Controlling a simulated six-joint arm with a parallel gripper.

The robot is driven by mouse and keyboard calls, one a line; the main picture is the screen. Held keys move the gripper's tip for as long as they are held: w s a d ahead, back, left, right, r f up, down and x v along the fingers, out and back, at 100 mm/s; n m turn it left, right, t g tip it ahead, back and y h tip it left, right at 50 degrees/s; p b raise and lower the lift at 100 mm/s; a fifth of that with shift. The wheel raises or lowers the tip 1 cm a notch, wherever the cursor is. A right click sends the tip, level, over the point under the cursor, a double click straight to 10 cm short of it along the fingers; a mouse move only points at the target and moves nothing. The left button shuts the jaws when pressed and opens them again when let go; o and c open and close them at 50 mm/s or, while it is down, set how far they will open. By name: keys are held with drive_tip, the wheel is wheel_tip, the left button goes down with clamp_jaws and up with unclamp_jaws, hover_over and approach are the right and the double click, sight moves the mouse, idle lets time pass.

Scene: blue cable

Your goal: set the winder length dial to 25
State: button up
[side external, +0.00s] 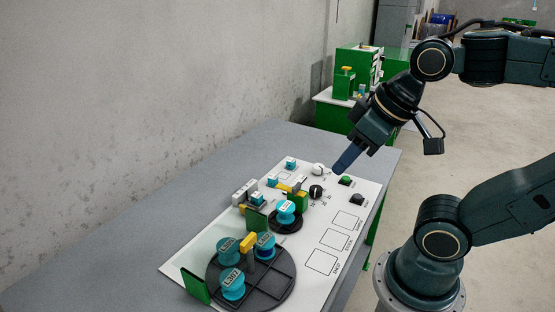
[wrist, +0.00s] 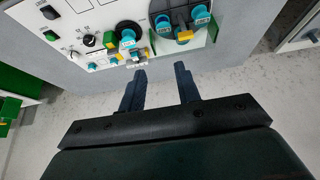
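A black dial (side external: 316,191) with small marks around it sits on the white panel (side external: 312,225); a white knob (side external: 318,169) sits behind it. Their settings are too small to read. The black dial also shows at upper left in the wrist view (wrist: 89,40). I cannot tell for sure which knob is the length dial. My gripper (side external: 338,170) points down over the panel, beside the white knob and near the green button in the side view. In the wrist view my gripper (wrist: 160,72) has its fingers well apart with nothing between them.
A green button (side external: 346,181) and a black button (side external: 357,199) are right of the dials. A dark round tray (side external: 273,299) holds teal spools (side external: 232,284). Another spool (side external: 286,212) stands on a small dark disc. The grey table (side external: 150,240) is bare at left.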

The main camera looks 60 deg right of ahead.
drive_tip(key=o, duration=0.6)
drive_tip(key=shift+c, duration=0.2)
drive_tip(key=shift+o, duration=0.4)
drive_tip(key=shift+w+d+r+m, duration=0.1)
drive_tip(key=shift+w+d+m, duration=0.1)
drive_tip(key=shift+w+m, duration=0.15)
drive_tip(key=m+g, duration=0.6)
drive_tip(key=m, duration=1.1)
hover_over(316, 188)
wheel_tip(316, 188, down, 18)
drive_tip(key=r, duration=0.1)
drive_tip(key=shift+f, duration=0.25)
drive_tip(key=shift+f, duration=0.15)
wheel_tip(316, 188, down, 13)
drive_tip(key=shift+f, duration=0.2)
